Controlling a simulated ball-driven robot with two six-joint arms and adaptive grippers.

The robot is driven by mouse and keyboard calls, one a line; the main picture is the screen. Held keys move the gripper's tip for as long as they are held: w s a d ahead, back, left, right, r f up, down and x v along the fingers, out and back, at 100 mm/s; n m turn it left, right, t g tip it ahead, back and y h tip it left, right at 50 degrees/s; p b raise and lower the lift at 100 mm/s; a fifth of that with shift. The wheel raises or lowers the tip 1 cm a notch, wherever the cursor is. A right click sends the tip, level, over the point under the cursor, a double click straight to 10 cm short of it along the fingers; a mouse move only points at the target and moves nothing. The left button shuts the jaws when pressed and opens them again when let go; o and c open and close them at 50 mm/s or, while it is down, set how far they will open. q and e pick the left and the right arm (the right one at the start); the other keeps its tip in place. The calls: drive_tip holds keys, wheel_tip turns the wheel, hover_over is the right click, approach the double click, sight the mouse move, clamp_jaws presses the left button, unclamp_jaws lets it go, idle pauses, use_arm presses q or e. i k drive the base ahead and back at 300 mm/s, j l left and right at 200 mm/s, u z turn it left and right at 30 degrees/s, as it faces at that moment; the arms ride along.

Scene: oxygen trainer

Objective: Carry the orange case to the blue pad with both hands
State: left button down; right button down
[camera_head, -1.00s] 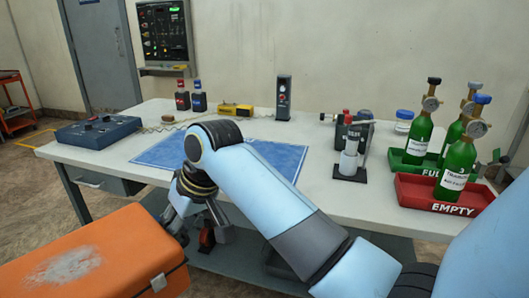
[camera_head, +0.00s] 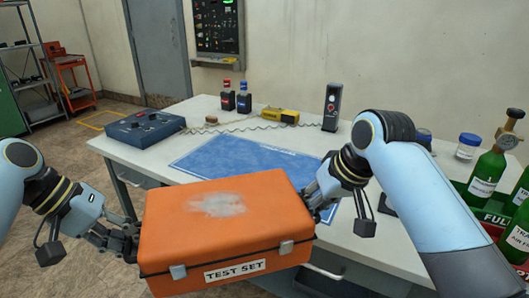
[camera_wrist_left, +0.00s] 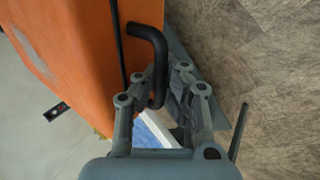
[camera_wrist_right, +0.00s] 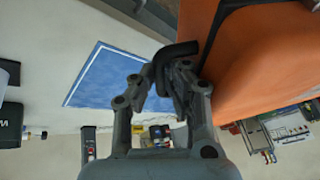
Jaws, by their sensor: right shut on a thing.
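The orange case (camera_head: 215,235), labelled TEST SET with a pale worn patch on its lid, is level in front of the table's near edge. My right gripper (camera_head: 315,195) is shut on the handle at the right end, also seen in the right wrist view (camera_wrist_right: 180,52). The blue pad (camera_head: 225,158) lies flat on the table behind the case, its front right partly hidden by the case and right gripper.
On the white table (camera_head: 190,112) stand a blue control box (camera_head: 145,128), two small bottles (camera_head: 236,97), a yellow device (camera_head: 280,115) and a dark upright unit (camera_head: 332,108). Green cylinders (camera_head: 486,172) stand at right. The pad is bare.

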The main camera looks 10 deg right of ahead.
sight(260, 166)
drive_tip(key=i+l, duration=0.25)
drive_tip(key=i, duration=0.15)
drive_tip(key=i+l, duration=0.45)
drive_tip(key=i, duration=0.3)
